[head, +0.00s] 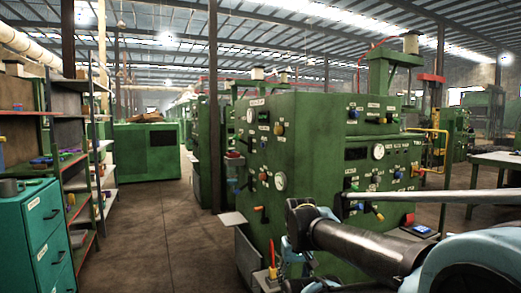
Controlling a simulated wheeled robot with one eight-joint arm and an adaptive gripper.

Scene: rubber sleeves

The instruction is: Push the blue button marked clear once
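The large green machine (310,150) stands in the middle of the head view, with its control panel facing right and front. The labels are too small to read, so I cannot tell which button is marked clear. My arm enters from the lower right, in front of the machine's lower part, and hides some of the panel's lower area. I cannot make out my gripper or its fingers.
A teal drawer cabinet (38,225) and shelves (88,190) stand at the left. Open floor (165,225) runs between them and the machine. A blue-topped item (423,230) lies low at the right. A white table (497,160) stands at the far right.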

